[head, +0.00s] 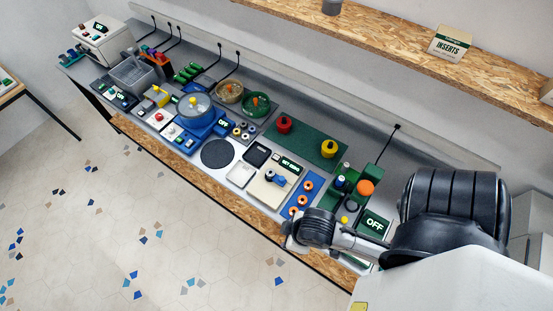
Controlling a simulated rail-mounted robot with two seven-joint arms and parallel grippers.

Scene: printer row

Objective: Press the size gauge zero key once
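A beige device (266,193) with a blue part on top stands on the bench near the middle. A small dark display (290,165) with pale green lettering is behind it; the lettering is too small to read surely. I cannot tell for certain which unit is the size gauge, and no zero key can be made out. My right arm comes in from the right and its wrist end (293,236) hangs over the bench's front edge, right of the beige device. Its fingers cannot be made out. My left gripper is not in view.
A blue tray (301,196) with orange rings lies right of the beige device. Beyond it are a green unit with an OFF display (375,224) and an orange knob (365,188). A blue unit with a domed lid (194,105) stands farther left. The floor is clear.

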